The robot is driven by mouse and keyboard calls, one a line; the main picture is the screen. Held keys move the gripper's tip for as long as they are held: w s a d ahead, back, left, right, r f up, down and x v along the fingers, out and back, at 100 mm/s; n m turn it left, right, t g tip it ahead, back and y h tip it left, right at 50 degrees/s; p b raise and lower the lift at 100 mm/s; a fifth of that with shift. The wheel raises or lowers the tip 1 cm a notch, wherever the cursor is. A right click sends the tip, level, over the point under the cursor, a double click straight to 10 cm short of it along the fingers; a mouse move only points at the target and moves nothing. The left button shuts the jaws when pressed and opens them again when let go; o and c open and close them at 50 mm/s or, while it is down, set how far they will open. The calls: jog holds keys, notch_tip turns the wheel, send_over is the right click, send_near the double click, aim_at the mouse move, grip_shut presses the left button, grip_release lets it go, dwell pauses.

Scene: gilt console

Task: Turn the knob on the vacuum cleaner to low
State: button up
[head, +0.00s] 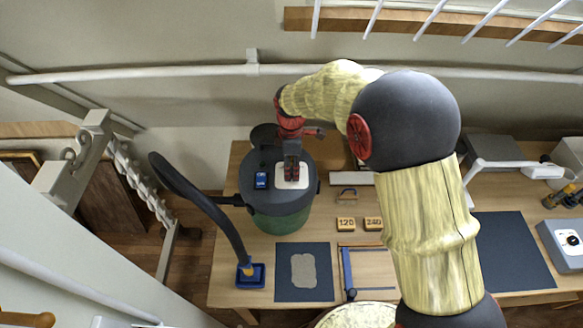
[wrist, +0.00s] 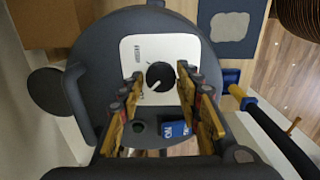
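The vacuum cleaner (head: 276,218) stands on the table, with a green drum and a dark lid that fills much of the wrist view (wrist: 98,62). Its white panel (wrist: 185,47) carries the round black knob (wrist: 160,77), whose pale pointer line points to the lower left in the wrist view. Small lettering on the panel is too small to read. My gripper (head: 291,174) is over the panel and hides the knob in the head view. In the wrist view its yellow-edged fingers are open, one on each side of the knob; contact cannot be told.
A blue switch (head: 261,180) sits on the lid beside the panel. A black hose (head: 205,205) runs left to a blue nozzle (head: 251,275). Sanding blocks (head: 346,224), dark mats (head: 513,250) and a grey box (head: 562,245) lie to the right.

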aim_at(295, 183)
jog(key=shift+o, duration=1.3)
notch_tip(295, 183, up, 12)
jog(key=s+d+f+m+t+b, duration=0.2)
jog(key=s+d+m+b, duration=0.3)
jog(key=s, duration=0.4)
jog(key=s+d+f+m+t+b, duration=0.1)
jog(key=s+d+f+m+b, duration=0.1)
jog(key=s+d+m+b, duration=0.4)
jog(key=s+d+f+m+t+b, duration=0.2)
jog(key=s+d+m+b, duration=0.3)
jog(key=s, duration=0.7)
jog(key=shift+s+d+f+m+t+b, duration=0.3)
jog(key=shift+f+m+b, duration=0.2)
jog(key=shift+m+b, duration=0.5)
